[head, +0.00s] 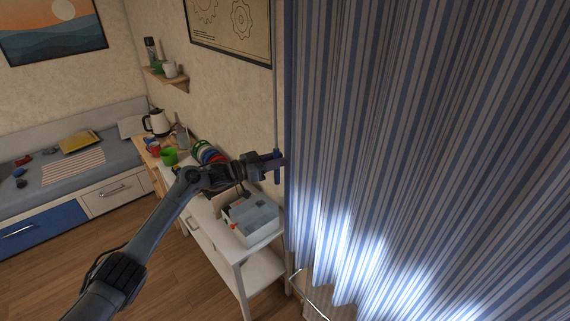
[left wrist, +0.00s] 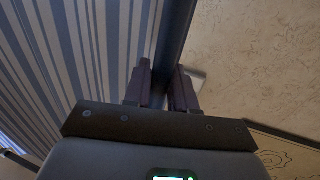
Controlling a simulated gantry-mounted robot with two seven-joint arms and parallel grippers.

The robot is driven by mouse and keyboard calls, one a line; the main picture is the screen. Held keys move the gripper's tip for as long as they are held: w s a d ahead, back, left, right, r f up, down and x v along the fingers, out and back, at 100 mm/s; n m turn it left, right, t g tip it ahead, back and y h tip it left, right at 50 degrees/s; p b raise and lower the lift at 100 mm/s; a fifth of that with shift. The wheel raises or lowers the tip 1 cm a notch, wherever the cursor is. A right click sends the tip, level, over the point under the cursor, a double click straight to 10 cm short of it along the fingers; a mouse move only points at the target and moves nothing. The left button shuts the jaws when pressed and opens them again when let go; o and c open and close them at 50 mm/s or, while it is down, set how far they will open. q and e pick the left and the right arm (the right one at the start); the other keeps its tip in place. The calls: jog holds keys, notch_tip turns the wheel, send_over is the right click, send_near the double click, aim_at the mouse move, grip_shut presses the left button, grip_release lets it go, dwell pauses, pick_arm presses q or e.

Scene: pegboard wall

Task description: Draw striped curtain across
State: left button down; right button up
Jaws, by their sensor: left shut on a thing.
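The blue, grey and white striped curtain (head: 400,130) hangs in folds over the right half of the head view. It also fills the left of the left wrist view (left wrist: 95,50). A dark upright strip (left wrist: 176,40) runs along the curtain's left edge. My left gripper (head: 278,164) is at this edge, about mid-height in the head view. In the left wrist view its two fingers (left wrist: 164,88) stand on either side of the strip, shut on it. The exact contact is dim. My right gripper is not in view.
A white table (head: 262,268) with a grey-white box (head: 250,218) stands below my left forearm. A kettle (head: 157,122), cups and coloured rolls stand behind it. A wall shelf (head: 166,78) is higher up. Bright light falls on the curtain's lower part. Wooden floor (head: 170,285) is open at lower left.

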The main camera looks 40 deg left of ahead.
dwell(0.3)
pick_arm(q)
jog(key=c, duration=1.1)
grip_release()
jog(key=shift+s+a+f, duration=0.1)
jog(key=shift+s+a, duration=0.1)
jog(key=shift+s, duration=0.15)
jog(key=b+v, duration=0.2)
jog(key=v, duration=0.8)
